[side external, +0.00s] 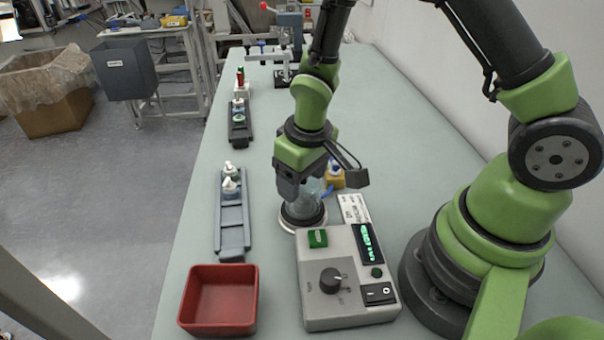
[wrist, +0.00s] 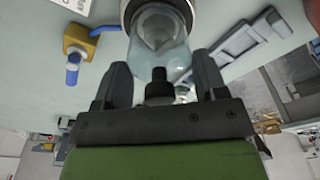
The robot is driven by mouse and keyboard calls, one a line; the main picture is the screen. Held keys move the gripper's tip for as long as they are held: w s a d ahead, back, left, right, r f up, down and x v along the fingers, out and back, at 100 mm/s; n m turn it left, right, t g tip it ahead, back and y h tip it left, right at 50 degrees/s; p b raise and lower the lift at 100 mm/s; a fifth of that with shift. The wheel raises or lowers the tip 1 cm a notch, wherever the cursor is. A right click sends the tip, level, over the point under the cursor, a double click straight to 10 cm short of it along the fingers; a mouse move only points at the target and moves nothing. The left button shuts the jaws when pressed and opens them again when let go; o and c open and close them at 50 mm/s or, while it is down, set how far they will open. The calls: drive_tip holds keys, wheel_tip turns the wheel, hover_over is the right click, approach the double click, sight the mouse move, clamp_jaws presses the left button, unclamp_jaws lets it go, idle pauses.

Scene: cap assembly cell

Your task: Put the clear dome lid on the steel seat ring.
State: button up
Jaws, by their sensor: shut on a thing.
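The clear dome lid (side external: 307,208) is below my gripper (side external: 301,190) in the side view, at the steel seat ring (side external: 288,222). In the wrist view the lid (wrist: 160,50) is see-through and has a dark knob (wrist: 159,84) toward my gripper (wrist: 160,68). The two fingers stand on either side of the lid's knob end, and my gripper is shut on the lid. The ring (wrist: 128,12) shows behind the lid at the top edge, partly cut off. I cannot tell whether the lid's rim touches the ring.
A grey control box (side external: 343,292) stands close in front of the ring. A yellow block with a blue part (side external: 335,178) sits just behind. A red bin (side external: 219,299) and a grey rail with small bottles (side external: 232,222) lie left. The table's back right is clear.

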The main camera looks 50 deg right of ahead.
drive_tip(key=shift+f, duration=0.1)
drive_tip(key=o, duration=1)
drive_tip(key=shift+r, duration=3.55)
